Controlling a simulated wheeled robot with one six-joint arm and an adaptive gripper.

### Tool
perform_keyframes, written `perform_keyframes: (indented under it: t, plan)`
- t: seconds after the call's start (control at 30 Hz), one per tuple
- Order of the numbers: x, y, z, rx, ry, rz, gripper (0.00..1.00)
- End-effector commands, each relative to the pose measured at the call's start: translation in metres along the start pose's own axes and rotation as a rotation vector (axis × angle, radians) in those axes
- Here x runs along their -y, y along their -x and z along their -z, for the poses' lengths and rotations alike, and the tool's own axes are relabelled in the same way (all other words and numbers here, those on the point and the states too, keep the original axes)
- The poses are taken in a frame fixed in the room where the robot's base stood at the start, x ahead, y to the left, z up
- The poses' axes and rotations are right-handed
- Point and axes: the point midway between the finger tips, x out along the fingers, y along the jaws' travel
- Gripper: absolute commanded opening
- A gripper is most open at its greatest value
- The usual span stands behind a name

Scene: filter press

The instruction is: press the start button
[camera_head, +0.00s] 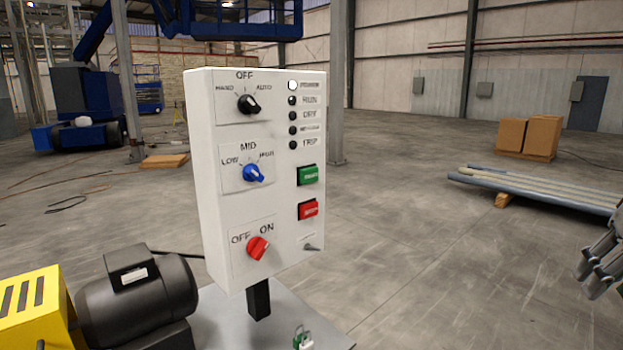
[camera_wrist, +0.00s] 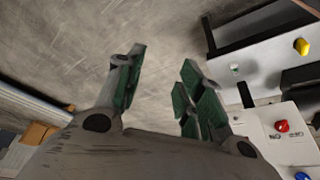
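The control panel (camera_head: 212,215) is a white upright box on a short black post. The green button (camera_head: 307,175) is on the right of its face, with its label too blurred to read. A red button (camera_head: 308,210) sits just below it. My gripper (camera_head: 605,262) is at the right edge of the head view, partly cut off, well right of the panel and apart from it. In the wrist view my gripper (camera_wrist: 163,58) has its fingers spread with nothing between them. Part of the panel (camera_wrist: 255,125) shows there at lower right; the green button is not visible there.
The panel also carries a black selector (camera_head: 248,103), a blue selector (camera_head: 253,173) and a red selector (camera_head: 258,247). A black motor (camera_head: 135,295) stands at lower left. Pipes (camera_head: 540,190) lie behind on the right. Open floor lies between panel and gripper.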

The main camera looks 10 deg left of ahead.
Motion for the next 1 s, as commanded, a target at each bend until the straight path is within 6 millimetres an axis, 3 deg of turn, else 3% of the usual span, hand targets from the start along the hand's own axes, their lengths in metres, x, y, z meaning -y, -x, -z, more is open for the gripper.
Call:
perform_keyframes:
  t: [0.13, 0.33, 1.0]
  plan:
    - [0.0000, 0.0000, 0.0000, 0.000, 0.000, 0.000, 0.34]
    - [0.0000, 0.0000, 0.0000, 0.000, 0.000, 0.000, 0.00]
    - [0.0000, 0.0000, 0.0000, 0.000, 0.000, 0.000, 0.00]
